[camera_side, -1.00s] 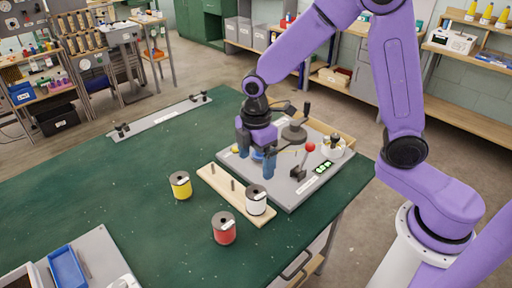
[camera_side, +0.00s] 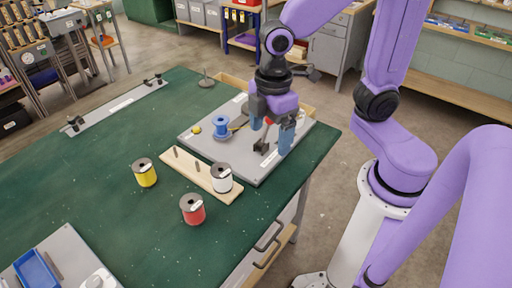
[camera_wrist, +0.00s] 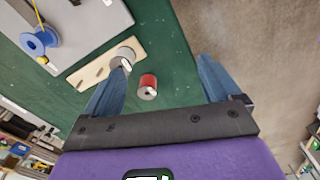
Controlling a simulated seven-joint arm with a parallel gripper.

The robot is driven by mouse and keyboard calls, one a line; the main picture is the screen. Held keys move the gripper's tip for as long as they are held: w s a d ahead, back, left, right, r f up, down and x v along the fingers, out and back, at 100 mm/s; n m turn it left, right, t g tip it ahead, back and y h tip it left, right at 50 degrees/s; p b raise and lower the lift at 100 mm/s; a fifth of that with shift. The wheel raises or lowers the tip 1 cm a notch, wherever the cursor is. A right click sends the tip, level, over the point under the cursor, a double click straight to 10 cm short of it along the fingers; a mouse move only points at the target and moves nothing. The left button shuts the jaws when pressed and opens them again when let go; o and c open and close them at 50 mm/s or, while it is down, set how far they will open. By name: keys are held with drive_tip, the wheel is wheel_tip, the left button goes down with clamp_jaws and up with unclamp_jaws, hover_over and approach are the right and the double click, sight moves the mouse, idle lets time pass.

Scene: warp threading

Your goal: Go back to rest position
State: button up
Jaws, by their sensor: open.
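My gripper (camera_side: 272,122) is open and empty, above the right part of the grey plate (camera_side: 194,137) in the side view. Its two blue fingers show spread apart in the wrist view (camera_wrist: 163,62), with nothing between them. A blue spool (camera_side: 221,127) stands on the plate, left of the gripper and apart from it. It also shows in the wrist view (camera_wrist: 38,40), at upper left. A red knob (camera_side: 268,121) on the plate is partly hidden by the gripper.
A wooden peg board (camera_side: 190,167) holds a white spool (camera_side: 221,178) at its right end. A yellow spool (camera_side: 145,172) and a red spool (camera_side: 192,209) stand on the green table (camera_side: 105,215). A yellow ball (camera_side: 196,130) sits beside the blue spool. The table's left-middle is clear.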

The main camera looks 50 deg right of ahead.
drive_tip(key=s+d+m, duration=0.1)
drive_tip(key=s+d, duration=0.4)
drive_tip(key=s, duration=0.5)
drive_tip(key=shift+s+r+m, duration=0.25)
drive_tip(key=shift+m, duration=0.15)
